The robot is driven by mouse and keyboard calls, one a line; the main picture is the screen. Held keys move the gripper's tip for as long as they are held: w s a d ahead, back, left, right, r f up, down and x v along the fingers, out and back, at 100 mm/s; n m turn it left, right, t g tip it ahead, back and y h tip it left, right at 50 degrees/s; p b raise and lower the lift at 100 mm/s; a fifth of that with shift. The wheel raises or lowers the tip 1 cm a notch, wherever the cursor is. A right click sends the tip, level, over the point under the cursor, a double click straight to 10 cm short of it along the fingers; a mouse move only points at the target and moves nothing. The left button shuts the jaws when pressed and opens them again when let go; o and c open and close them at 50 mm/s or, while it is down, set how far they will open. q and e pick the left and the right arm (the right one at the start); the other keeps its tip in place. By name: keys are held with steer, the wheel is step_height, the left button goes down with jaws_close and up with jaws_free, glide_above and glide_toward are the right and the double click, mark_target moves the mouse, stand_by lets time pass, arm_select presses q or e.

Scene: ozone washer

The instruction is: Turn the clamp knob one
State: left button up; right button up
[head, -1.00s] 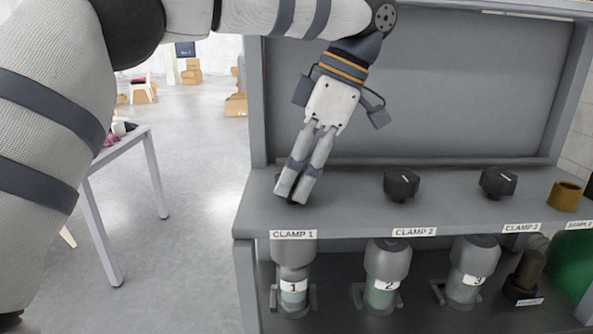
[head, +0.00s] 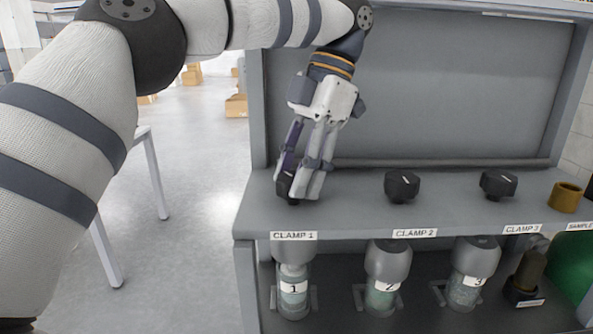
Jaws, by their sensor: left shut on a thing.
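The clamp one knob (head: 287,187) is black and sits on the grey shelf above the "CLAMP 1" label (head: 293,236). My left gripper (head: 300,190) points down and is shut on this knob; its fingers hide most of it. The clamp two knob (head: 402,186) and clamp three knob (head: 497,184) stand free to the right. Below the shelf, bottle 1 (head: 293,291) sits under a grey clamp head, and bottle 2 (head: 384,290) and bottle 3 (head: 465,287) stand in line to its right. My right gripper is not in view.
The grey shelf (head: 350,212) has a raised back panel (head: 410,90) behind the knobs. A brass ring (head: 566,197) stands at the right end, above a dark fitting (head: 526,275) on the lower level. A table leg and boxes (head: 236,106) are at the left.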

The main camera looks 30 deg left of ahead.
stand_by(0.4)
arm_select(q)
steer(key=o, duration=1.1)
steer(key=shift+o, duration=0.2)
